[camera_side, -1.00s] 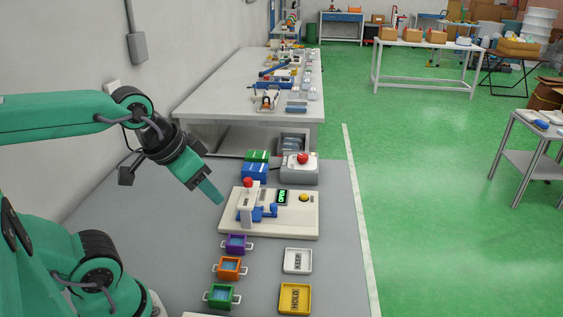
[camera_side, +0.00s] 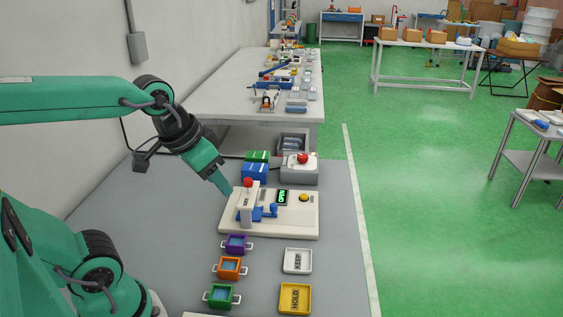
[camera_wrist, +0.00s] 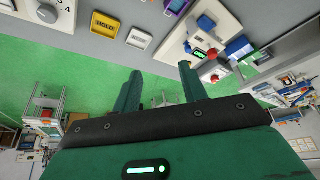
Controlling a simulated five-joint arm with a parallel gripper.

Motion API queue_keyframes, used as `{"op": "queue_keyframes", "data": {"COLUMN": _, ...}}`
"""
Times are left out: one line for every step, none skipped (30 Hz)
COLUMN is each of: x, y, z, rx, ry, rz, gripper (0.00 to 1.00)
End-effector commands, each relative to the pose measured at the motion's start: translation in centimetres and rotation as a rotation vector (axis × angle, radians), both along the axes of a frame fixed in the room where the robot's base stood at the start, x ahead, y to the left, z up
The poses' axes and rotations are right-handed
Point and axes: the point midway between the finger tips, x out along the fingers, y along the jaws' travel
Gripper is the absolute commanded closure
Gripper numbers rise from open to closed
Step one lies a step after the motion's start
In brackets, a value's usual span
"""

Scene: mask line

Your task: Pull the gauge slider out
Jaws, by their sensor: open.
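The gauge is a cream plate (camera_side: 303,224) with a white upright block (camera_side: 245,209) topped by a red knob (camera_side: 248,183). The blue slider (camera_side: 271,209) ends in a rounded knob to the right of the block; part of it is hidden behind the block. A lit green display (camera_side: 283,198) and a yellow button (camera_side: 304,197) are on the plate. My gripper (camera_side: 228,191) is just left of the block, above the plate's left edge, apart from the slider. In the wrist view my gripper (camera_wrist: 160,80) is open and empty, and a blue knob (camera_wrist: 206,23) shows beyond the fingers.
Purple (camera_side: 236,244), orange (camera_side: 229,267) and green (camera_side: 221,295) handled containers stand in front of the gauge. A KEEP tray (camera_side: 298,261) and yellow HOLD tray (camera_side: 295,298) lie to their right.

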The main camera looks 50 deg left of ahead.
Motion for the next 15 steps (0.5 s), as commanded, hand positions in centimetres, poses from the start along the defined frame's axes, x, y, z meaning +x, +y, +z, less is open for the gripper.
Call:
{"op": "queue_keyframes", "data": {"x": 0.7, "y": 0.2, "z": 0.0, "rx": 0.001, "ry": 0.018, "rz": 0.002, "gripper": 0.58}}
{"op": "queue_keyframes", "data": {"x": 1.2, "y": 0.3, "z": 0.0, "rx": 0.003, "ry": 0.027, "rz": 0.002, "gripper": 0.58}}
{"op": "queue_keyframes", "data": {"x": 1.8, "y": 0.4, "z": 0.0, "rx": 0.005, "ry": 0.04, "rz": 0.002, "gripper": 0.58}}
{"op": "queue_keyframes", "data": {"x": 2.3, "y": 0.6, "z": -0.1, "rx": 0.006, "ry": 0.05, "rz": 0.002, "gripper": 0.58}}
{"op": "queue_keyframes", "data": {"x": 2.7, "y": 0.7, "z": -0.1, "rx": 0.007, "ry": 0.061, "rz": 0.003, "gripper": 0.58}}
{"op": "queue_keyframes", "data": {"x": 3.4, "y": 0.9, "z": -0.2, "rx": 0.007, "ry": 0.073, "rz": 0.003, "gripper": 0.58}}
{"op": "queue_keyframes", "data": {"x": 3.8, "y": 1.0, "z": -0.3, "rx": 0.008, "ry": 0.083, "rz": 0.004, "gripper": 0.58}}
{"op": "queue_keyframes", "data": {"x": 4.3, "y": 1.1, "z": -0.3, "rx": 0.009, "ry": 0.092, "rz": 0.004, "gripper": 0.58}}
{"op": "queue_keyframes", "data": {"x": 5.0, "y": 1.3, "z": -0.5, "rx": 0.011, "ry": 0.106, "rz": 0.004, "gripper": 0.58}}
{"op": "queue_keyframes", "data": {"x": 5.5, "y": 1.4, "z": -0.6, "rx": 0.011, "ry": 0.115, "rz": 0.004, "gripper": 0.58}}
{"op": "queue_keyframes", "data": {"x": 6.0, "y": 1.6, "z": -0.7, "rx": 0.012, "ry": 0.125, "rz": 0.003, "gripper": 0.58}}
{"op": "queue_keyframes", "data": {"x": 6.6, "y": 1.8, "z": -0.9, "rx": 0.013, "ry": 0.137, "rz": 0.004, "gripper": 0.58}}
{"op": "queue_keyframes", "data": {"x": 7.1, "y": 1.9, "z": -1.1, "rx": 0.012, "ry": 0.147, "rz": 0.005, "gripper": 0.58}}
{"op": "queue_keyframes", "data": {"x": 7.6, "y": 2.1, "z": -1.3, "rx": 0.012, "ry": 0.157, "rz": 0.005, "gripper": 0.58}}
{"op": "queue_keyframes", "data": {"x": 8.2, "y": 2.3, "z": -1.6, "rx": 0.013, "ry": 0.169, "rz": 0.006, "gripper": 0.58}}
